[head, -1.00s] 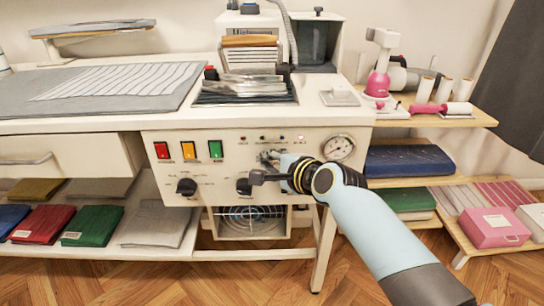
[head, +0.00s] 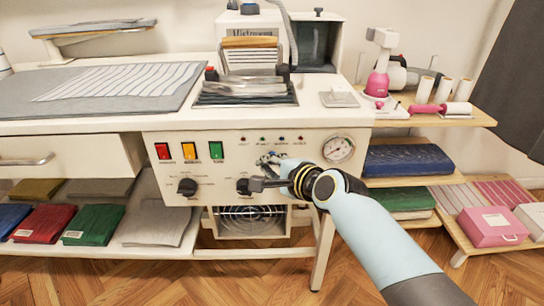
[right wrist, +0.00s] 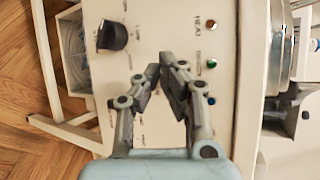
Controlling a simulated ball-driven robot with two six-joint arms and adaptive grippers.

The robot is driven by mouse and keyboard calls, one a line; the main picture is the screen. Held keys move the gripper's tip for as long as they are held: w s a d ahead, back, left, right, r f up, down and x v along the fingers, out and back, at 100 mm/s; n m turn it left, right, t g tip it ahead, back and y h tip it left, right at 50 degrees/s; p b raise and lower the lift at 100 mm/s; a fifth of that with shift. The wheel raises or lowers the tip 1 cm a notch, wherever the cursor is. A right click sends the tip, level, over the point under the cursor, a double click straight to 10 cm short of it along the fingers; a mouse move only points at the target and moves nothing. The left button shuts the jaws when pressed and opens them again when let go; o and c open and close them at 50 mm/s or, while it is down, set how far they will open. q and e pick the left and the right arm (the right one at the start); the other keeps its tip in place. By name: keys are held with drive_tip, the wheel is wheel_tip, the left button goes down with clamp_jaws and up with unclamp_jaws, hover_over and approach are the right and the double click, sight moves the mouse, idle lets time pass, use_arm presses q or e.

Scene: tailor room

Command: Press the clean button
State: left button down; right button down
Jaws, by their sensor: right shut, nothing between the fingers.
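The machine's cream control panel (head: 215,160) carries a row of small buttons along its upper part. The right wrist view shows a reddish one labelled HEAT (right wrist: 211,22), a green one (right wrist: 212,64) and a blue one (right wrist: 211,100). The other labels are too small to read surely, so I cannot tell which button is clean. My right gripper (head: 270,158) is shut and empty in front of the panel, just below the button row. Its fingertips (right wrist: 168,65) meet beside the buttons in the right wrist view; contact with the panel cannot be told. My left gripper is out of view.
Two black knobs sit low on the panel, one (head: 187,187) at left and one (right wrist: 112,35) near the gripper. Red, orange and green switches (head: 189,151) are at left, a round gauge (head: 338,148) at right. Shelves with folded cloth (head: 408,160) stand to the right.

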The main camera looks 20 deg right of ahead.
drive_tip(key=s, duration=0.1)
drive_tip(key=s+a+p, duration=0.1)
drive_tip(key=s, duration=0.1)
drive_tip(key=s+p, duration=0.1)
drive_tip(key=s, duration=0.1)
drive_tip(key=shift+s+a, duration=0.25)
idle(0.5)
drive_tip(key=s+d+f+n+g+h, duration=0.1)
drive_tip(key=s+d+f+n+g, duration=0.2)
drive_tip(key=s+f, duration=0.9)
drive_tip(key=s+d+f+n+g+h, duration=0.15)
drive_tip(key=s+d+f+g, duration=0.25)
drive_tip(key=s+f, duration=0.75)
drive_tip(key=s+d+f+n+g, duration=0.2)
drive_tip(key=s+d+f+n, duration=0.1)
drive_tip(key=s, duration=0.6)
drive_tip(key=s+d+f+n+g+h, duration=0.1)
drive_tip(key=s+d+f+n, duration=0.2)
drive_tip(key=s+f+n, duration=0.3)
drive_tip(key=s+d+f+n+g+h, duration=0.1)
drive_tip(key=s+d+f+n+g, duration=0.1)
drive_tip(key=s, duration=1)
wheel_tip(320, 180, down, 3)
drive_tip(key=shift+s+d+r+n+g, duration=0.1)
drive_tip(key=shift+s+d+n+g, duration=0.35)
drive_tip(key=shift+n, duration=0.8)
